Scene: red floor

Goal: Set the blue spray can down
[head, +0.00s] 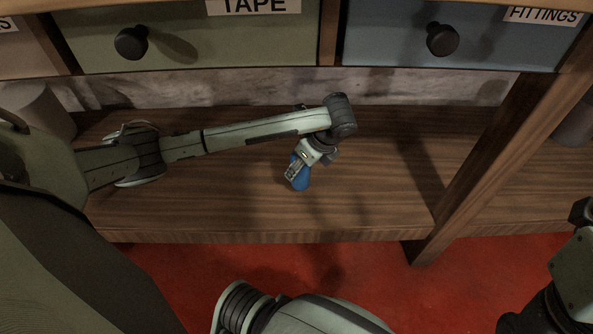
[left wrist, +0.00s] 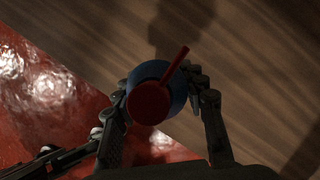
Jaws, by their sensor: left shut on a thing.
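The blue spray can (head: 301,181) shows below my left gripper (head: 298,168) in the head view, over the wooden lower shelf (head: 370,208) near its front edge. In the left wrist view the can (left wrist: 178,96) is seen from its top end, with a red cap (left wrist: 149,103) and a thin red straw pointing up and right. The fingers of my left gripper (left wrist: 162,95) are closed around it on both sides. I cannot tell whether the can's bottom touches the shelf. My right gripper does not show clearly; only parts of my right arm appear at the lower right.
A green drawer marked TAPE (head: 200,38) and a blue drawer marked FITTINGS (head: 385,35) hang above the shelf with dark knobs. A wooden post (head: 490,165) stands to the right. The shelf between can and post is clear. Red floor (head: 420,290) lies in front.

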